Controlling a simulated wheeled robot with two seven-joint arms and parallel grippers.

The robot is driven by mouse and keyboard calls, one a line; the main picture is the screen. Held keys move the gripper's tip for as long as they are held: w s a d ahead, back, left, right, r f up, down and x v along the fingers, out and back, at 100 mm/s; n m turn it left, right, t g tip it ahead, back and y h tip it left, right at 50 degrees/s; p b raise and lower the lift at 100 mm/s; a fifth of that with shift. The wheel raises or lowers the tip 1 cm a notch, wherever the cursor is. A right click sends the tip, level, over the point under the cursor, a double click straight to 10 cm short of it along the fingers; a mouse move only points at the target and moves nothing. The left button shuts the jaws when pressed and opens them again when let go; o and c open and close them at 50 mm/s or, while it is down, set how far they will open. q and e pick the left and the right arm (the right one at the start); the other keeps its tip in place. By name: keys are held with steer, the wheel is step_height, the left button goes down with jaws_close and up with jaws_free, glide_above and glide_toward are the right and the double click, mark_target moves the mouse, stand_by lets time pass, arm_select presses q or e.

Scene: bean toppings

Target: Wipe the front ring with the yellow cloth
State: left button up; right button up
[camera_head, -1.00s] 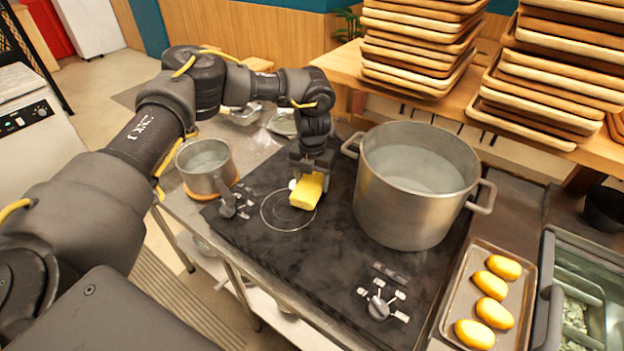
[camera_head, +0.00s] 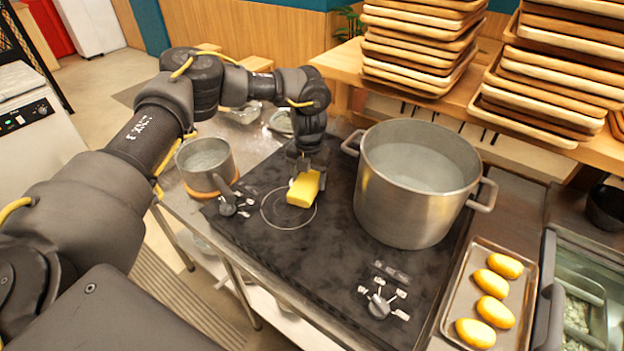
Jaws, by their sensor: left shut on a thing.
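The yellow cloth (camera_head: 304,188) is a thick block-like pad at the far right part of the front ring (camera_head: 280,219), a thin pale circle on the black cooktop (camera_head: 300,262). My left gripper (camera_head: 308,172) points down and is shut on the cloth. The cloth covers part of the ring's edge and looks to be at the surface, though I cannot tell whether it touches. My right gripper is not in view.
A large steel pot (camera_head: 414,205) stands on the cooktop right of the cloth. A small saucepan (camera_head: 206,166) sits at the left, its handle near the ring. Control knobs (camera_head: 378,306) lie nearer. A tray (camera_head: 462,290) with several yellow buns is at the right.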

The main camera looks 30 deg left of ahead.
arm_select(q)
steer(key=shift+w+a, duration=0.15)
steer(key=shift+a, duration=1.25)
steer(key=shift+d, duration=0.15)
steer(key=shift+s+d+p, duration=0.2)
steer(key=shift+d+p, duration=0.15)
steer(key=shift+d, duration=0.6)
steer(key=shift+s+d+p, duration=0.15)
steer(key=shift+d+p, duration=0.2)
steer(key=shift+d, duration=0.6)
steer(key=shift+a, duration=0.1)
steer(key=shift+w+a, duration=0.15)
steer(key=shift+a, duration=0.85)
steer(key=shift+w+a, duration=0.15)
steer(key=shift+a, duration=0.8)
steer(key=shift+d, duration=0.15)
steer(key=shift+s+d, duration=0.15)
steer(key=shift+d, duration=0.5)
steer(key=shift+s+d+p, duration=0.15)
steer(key=shift+d+p, duration=0.35)
steer(key=shift+d, duration=0.75)
